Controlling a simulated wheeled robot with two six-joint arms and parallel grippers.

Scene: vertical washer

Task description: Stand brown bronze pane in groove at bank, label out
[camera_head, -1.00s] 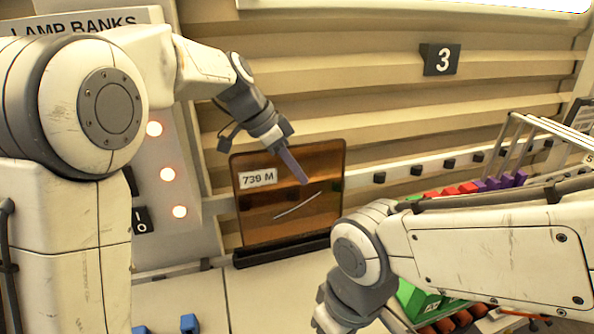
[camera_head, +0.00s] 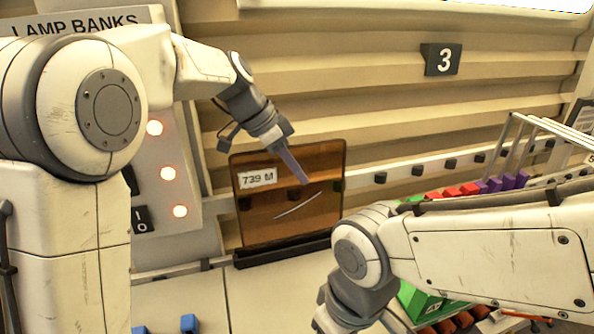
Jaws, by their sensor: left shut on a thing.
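The brown bronze pane (camera_head: 315,218) is a see-through amber-brown sheet with a white label reading 739 M (camera_head: 257,178) and a pale diagonal streak. It stands nearly upright, label facing me, with its lower edge at the dark groove strip (camera_head: 282,252). Whether it is fully seated in the groove is hard to tell. My left gripper (camera_head: 302,180) reaches down from the upper left and is shut on the pane, one finger showing across its front face. The other finger is hidden. My right arm comes in from the right; its gripper fingers are out of the frame.
A LAMP BANKS panel (camera_head: 160,88) with lit lamps stands left of the pane. A rack with purple blocks (camera_head: 508,181) and red blocks is at right. Blue pieces (camera_head: 189,323) lie at the bottom.

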